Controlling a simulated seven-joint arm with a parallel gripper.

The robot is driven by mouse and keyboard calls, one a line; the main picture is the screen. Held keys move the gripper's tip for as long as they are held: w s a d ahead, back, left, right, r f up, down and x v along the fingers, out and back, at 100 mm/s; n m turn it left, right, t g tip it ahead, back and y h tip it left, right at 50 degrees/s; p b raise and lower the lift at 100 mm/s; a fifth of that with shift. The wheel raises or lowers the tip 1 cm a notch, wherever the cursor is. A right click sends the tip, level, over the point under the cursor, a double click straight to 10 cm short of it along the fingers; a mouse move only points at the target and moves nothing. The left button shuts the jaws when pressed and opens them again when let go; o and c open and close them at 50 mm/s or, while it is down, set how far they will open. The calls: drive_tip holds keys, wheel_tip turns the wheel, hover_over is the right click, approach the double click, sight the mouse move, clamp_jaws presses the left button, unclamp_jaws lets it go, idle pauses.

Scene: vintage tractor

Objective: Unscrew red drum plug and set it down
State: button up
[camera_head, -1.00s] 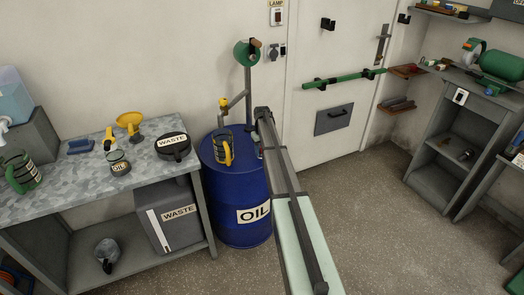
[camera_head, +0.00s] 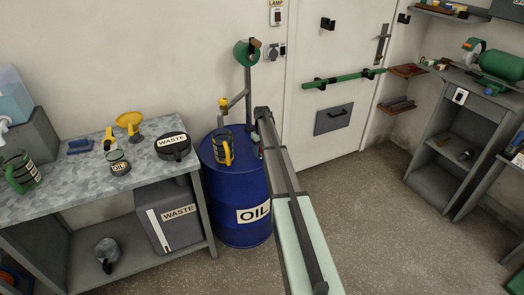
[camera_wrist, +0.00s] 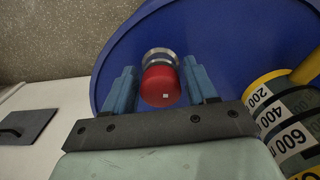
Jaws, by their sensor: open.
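The blue oil drum (camera_head: 236,200) stands between the workbench and the door. In the wrist view the red plug (camera_wrist: 161,85) sits in a pale metal ring (camera_wrist: 160,55) on the blue drum top (camera_wrist: 220,35). My gripper (camera_wrist: 160,88) is open, with one blue finger on each side of the red plug. A gap shows between the plug and each finger.
A measuring jug (camera_head: 223,147) with a yellow handle stands on the drum top; its scale shows close to my gripper's right side in the wrist view (camera_wrist: 290,125). A pump with a green wheel (camera_head: 246,54) rises behind the drum. The workbench (camera_head: 60,190) holds several items.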

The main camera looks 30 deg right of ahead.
drive_tip(key=shift+m, duration=0.4)
drive_tip(key=shift+m, duration=0.9)
drive_tip(key=shift+m, duration=0.8)
drive_tip(key=shift+m, duration=0.8)
drive_tip(key=shift+a, duration=0.1)
